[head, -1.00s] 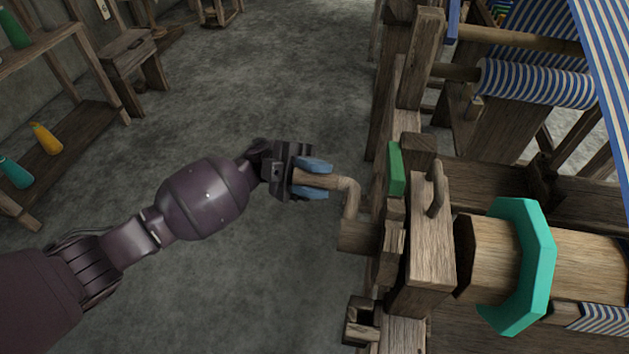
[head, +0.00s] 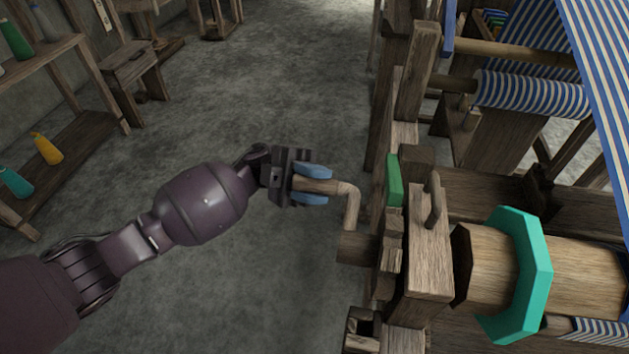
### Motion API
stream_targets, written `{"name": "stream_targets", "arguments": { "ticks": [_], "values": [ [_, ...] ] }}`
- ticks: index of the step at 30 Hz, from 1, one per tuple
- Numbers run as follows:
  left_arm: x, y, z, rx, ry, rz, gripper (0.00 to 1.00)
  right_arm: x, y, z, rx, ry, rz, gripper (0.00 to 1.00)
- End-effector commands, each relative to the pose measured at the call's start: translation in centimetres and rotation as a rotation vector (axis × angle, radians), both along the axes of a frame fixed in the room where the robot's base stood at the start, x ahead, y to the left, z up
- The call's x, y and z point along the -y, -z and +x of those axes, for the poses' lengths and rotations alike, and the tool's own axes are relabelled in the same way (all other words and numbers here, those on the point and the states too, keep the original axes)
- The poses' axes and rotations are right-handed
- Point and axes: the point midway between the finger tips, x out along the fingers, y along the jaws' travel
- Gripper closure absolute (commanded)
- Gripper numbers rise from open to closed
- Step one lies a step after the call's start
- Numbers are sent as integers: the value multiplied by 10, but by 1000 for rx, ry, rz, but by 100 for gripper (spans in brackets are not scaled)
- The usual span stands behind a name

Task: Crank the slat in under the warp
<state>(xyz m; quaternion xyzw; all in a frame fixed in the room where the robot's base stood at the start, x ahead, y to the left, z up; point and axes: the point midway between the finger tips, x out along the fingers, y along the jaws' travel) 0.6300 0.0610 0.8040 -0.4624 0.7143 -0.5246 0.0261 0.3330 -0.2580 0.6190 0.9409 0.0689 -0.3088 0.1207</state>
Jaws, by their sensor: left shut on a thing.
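My left gripper (head: 312,185) is shut on the wooden crank handle (head: 336,187), its blue fingertips on either side of the grip. The crank bends down to a shaft (head: 356,246) at the loom's side frame. The wooden roller (head: 488,262) lies to the right of the frame, with a teal octagonal ring (head: 532,270) around it. A slat-like bar (head: 560,324) lies along the roller's lower side, by the striped cloth (head: 598,332). I cannot tell whether it is the slat. The blue and white striped warp (head: 600,60) runs at the upper right. My right gripper is not in view.
The loom's wooden frame post (head: 416,80) stands upright, with a green block (head: 394,180) on the side frame. A shelf (head: 75,130) with bottles and a stool (head: 135,65) stand at the left. The floor between is clear.

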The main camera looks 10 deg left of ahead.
Motion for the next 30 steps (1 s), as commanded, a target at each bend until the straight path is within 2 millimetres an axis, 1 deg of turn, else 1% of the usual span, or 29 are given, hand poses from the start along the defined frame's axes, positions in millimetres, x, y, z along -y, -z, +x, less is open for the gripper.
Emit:
{"name": "stream_targets", "arguments": {
  "ticks": [1, 2, 3, 7, 8, 16, 20, 23, 30],
  "values": [
    [0, -5, 1, 4, 0, -5, 100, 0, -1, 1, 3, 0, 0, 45],
    [0, -5, 1, 4, 0, -5, 100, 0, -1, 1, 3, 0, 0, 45],
    [0, -5, 1, 4, 0, -5, 69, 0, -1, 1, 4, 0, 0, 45],
    [0, -4, 1, 4, 0, -4, 49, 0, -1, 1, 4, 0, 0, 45],
    [0, -4, 1, 3, 0, -3, 47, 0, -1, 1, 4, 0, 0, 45],
    [-1, -1, 1, 1, 0, -1, 47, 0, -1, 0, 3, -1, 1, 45],
    [-6, 4, 6, -1, -2, 1, 47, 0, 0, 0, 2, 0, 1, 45],
    [-15, 10, 14, -1, -2, 2, 47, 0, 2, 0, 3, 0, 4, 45],
    [-46, 31, 40, -2, -4, 0, 47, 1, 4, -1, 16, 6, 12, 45]
  ]
}}
